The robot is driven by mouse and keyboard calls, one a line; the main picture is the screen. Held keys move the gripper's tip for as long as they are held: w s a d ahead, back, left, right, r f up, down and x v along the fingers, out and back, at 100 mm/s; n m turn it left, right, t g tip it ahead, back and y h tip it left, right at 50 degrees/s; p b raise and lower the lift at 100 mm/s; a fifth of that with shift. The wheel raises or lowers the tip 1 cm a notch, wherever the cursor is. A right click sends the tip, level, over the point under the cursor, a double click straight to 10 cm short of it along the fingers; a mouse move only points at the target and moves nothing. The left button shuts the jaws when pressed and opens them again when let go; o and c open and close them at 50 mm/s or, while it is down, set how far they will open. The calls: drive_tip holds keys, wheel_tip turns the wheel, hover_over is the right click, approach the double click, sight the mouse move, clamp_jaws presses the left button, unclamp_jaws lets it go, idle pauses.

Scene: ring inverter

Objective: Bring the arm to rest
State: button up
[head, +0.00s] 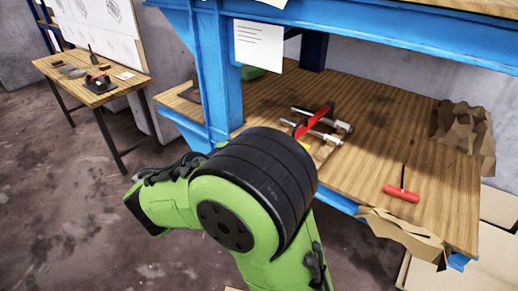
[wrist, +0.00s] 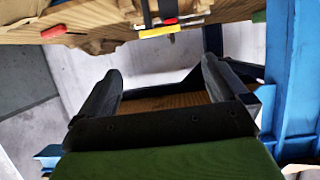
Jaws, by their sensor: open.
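My gripper (wrist: 160,78) shows in the wrist view with its two dark fingers wide apart. It is open and nothing is between the fingers. A wooden surface and a pale wall show behind them. In the head view my green arm with its dark ribbed joint (head: 265,170) fills the lower middle, bent, in front of the blue workbench (head: 212,75). My gripper itself cannot be made out in the head view.
A red clamp (head: 315,121) and a red-handled screwdriver (head: 402,193) lie on the workbench's wooden lower shelf (head: 350,90). Crumpled brown cardboard (head: 463,130) lies at its right. A small side table (head: 92,85) with tools stands far left. Floor on the left is clear.

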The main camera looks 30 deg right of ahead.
drive_tip(key=shift+s+a+r, duration=0.2)
drive_tip(key=shift+a+r, duration=0.05)
drive_tip(key=shift+a, duration=0.4)
drive_tip(key=s+a+f+n+t+y+p, duration=0.1)
drive_tip(key=s+a+n+y, duration=0.55)
drive_tip(key=s, duration=0.25)
drive_tip(key=s+a+f+n+y, duration=0.2)
drive_tip(key=s+a+n+y, duration=0.35)
drive_tip(key=s+n, duration=0.3)
wheel_tip(320, 180, up, 14)
drive_tip(key=p, duration=1.4)
drive_tip(key=shift+d+r+m+y, duration=0.2)
drive_tip(key=shift+r+m+y, duration=0.1)
drive_tip(key=shift+m, duration=0.1)
